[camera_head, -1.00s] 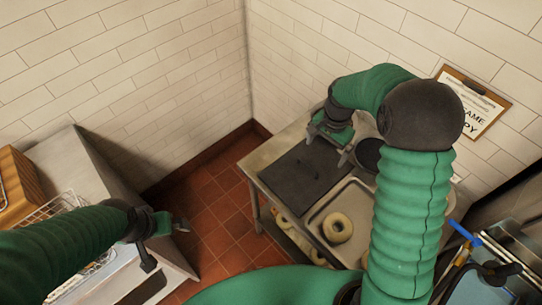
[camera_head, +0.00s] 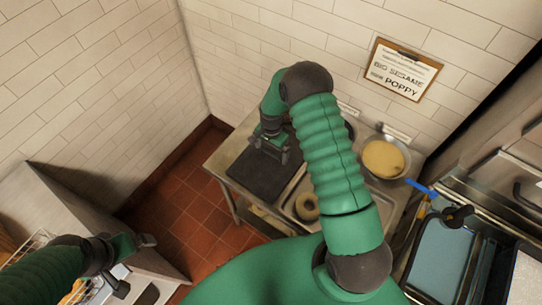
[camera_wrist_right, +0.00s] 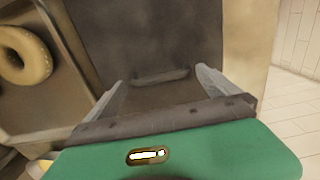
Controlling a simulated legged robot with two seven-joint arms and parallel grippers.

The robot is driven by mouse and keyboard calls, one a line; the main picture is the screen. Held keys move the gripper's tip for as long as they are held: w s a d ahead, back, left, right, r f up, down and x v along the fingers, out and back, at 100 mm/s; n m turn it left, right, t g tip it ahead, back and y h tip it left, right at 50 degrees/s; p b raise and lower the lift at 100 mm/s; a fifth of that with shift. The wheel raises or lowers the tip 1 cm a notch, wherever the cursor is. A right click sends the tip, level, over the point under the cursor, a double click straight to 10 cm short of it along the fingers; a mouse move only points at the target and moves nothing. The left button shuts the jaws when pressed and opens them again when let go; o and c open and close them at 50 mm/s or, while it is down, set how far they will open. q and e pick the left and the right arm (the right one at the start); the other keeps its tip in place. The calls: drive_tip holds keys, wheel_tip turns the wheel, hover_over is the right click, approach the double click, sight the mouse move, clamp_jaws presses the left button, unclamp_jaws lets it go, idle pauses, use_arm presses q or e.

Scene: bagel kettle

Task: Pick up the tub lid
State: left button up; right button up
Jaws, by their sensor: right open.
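The tub lid is a dark flat rectangular panel (camera_head: 258,174) on the left part of the metal table. In the right wrist view the dark lid (camera_wrist_right: 135,30) has a raised bar handle (camera_wrist_right: 160,76) on it. My right gripper (camera_head: 271,158) is over the lid, open, and in the wrist view its two fingers (camera_wrist_right: 160,88) stand on either side of the handle. Whether they touch the lid I cannot tell. My left gripper (camera_head: 145,240) is over the left counter, away from the lid; its jaws are too small to read.
A metal tray (camera_head: 288,207) with a bagel (camera_head: 307,207) stands right of the lid. A bowl with yellowish content (camera_head: 383,158) is at the back right. A clipboard sign (camera_head: 402,70) hangs on the wall. A blue-grey bin (camera_head: 440,255) is at the right.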

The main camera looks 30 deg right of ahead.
drive_tip(key=shift+f, duration=1.15)
drive_tip(key=c, duration=1.4)
drive_tip(key=shift+r, duration=0.1)
drive_tip(key=shift+r, duration=0.1)
